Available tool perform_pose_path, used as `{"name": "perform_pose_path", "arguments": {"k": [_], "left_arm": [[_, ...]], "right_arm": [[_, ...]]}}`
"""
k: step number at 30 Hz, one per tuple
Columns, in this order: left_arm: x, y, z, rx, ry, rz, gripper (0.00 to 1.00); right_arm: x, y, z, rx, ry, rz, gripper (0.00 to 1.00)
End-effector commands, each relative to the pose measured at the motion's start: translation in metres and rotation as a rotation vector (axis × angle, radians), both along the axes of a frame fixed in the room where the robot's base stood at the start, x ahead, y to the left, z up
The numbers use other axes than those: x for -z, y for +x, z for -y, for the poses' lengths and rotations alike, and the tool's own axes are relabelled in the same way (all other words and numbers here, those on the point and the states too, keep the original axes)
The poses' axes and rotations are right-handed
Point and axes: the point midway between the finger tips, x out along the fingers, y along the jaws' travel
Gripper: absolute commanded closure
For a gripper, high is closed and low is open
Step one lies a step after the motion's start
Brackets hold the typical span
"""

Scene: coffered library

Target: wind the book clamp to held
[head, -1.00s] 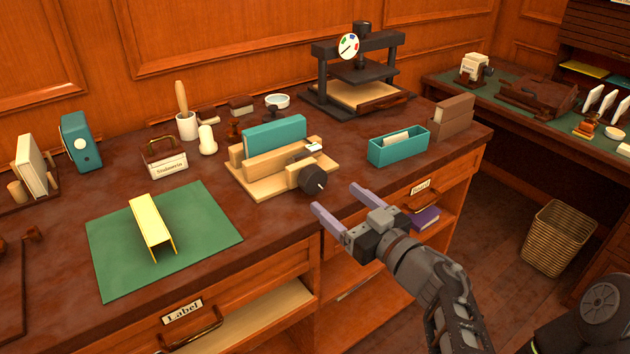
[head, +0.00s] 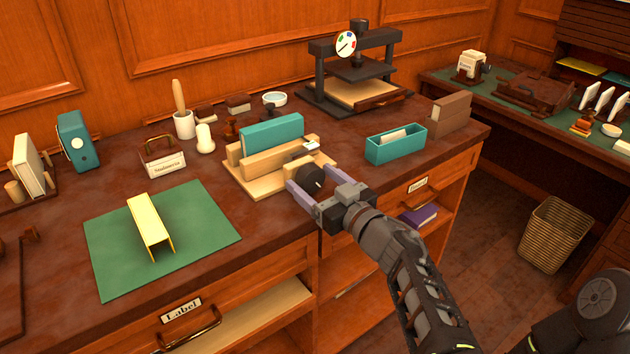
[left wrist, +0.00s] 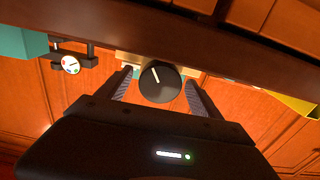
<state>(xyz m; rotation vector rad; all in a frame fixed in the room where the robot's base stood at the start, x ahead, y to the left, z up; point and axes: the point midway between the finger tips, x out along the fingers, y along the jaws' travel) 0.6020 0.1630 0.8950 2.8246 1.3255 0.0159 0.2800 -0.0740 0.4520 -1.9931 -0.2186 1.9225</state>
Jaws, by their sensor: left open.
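The book clamp (head: 256,183) is a pale wooden press on the counter, with a teal book (head: 272,137) standing between its boards. Its round black knob (head: 309,180) faces the counter's front edge. My left gripper (head: 308,177) is open, with its fingers either side of the knob. In the left wrist view the knob (left wrist: 160,86) sits between the two fingers, with a visible gap at each side; its white line tilts slightly left of upright. My right gripper is not in view.
A teal box (head: 395,146) stands to the clamp's right. A green mat (head: 200,230) with a folded yellow piece (head: 148,224) lies to the left. A black press with a dial (head: 357,70) stands behind. The counter front is clear around the gripper.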

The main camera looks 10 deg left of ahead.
Motion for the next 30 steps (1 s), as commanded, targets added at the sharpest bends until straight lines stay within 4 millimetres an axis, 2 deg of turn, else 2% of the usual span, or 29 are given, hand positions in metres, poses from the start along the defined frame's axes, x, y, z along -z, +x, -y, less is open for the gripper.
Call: {"name": "perform_pose_path", "arguments": {"k": [2,24,30], "left_arm": [[0.0,-0.0001,0.0002,0.0,0.0,0.0,0.27],[0.0,-0.0003,0.0002,0.0,0.0,0.0,0.87],[0.0002,-0.0003,0.0003,0.0,0.006,-0.007,0.87]], "right_arm": [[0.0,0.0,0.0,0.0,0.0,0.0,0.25],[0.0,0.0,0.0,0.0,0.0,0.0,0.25],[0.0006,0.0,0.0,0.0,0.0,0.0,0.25]]}}
